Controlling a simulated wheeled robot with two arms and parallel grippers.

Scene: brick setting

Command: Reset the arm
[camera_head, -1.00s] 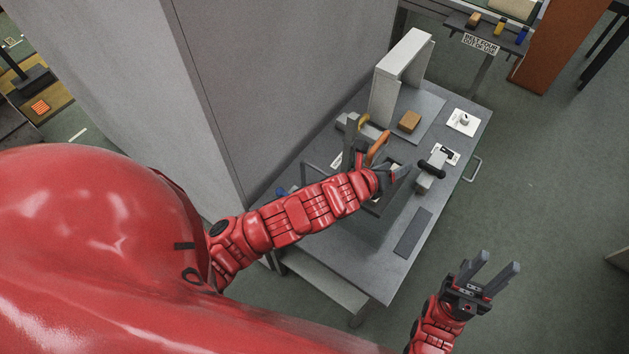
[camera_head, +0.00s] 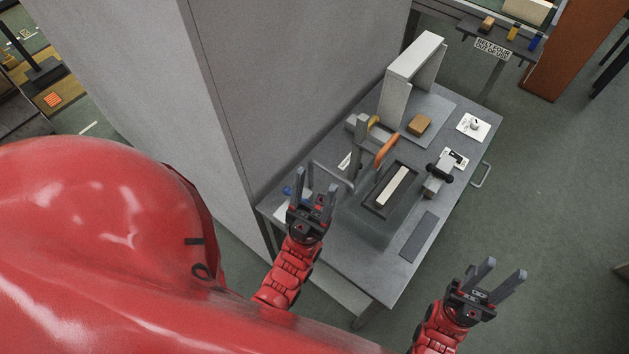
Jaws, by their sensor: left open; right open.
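My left arm is red and reaches up from the bottom middle of the head view. My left gripper (camera_head: 314,192) is open and empty, with its two grey fingers apart over the near left corner of the grey table (camera_head: 378,272). My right gripper (camera_head: 504,274) is open and empty, with its fingers spread over the floor to the right of the table. Neither gripper is seen touching anything. The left gripper and its wrist hide part of the table's left side.
A grey wall (camera_head: 290,85) borders the left.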

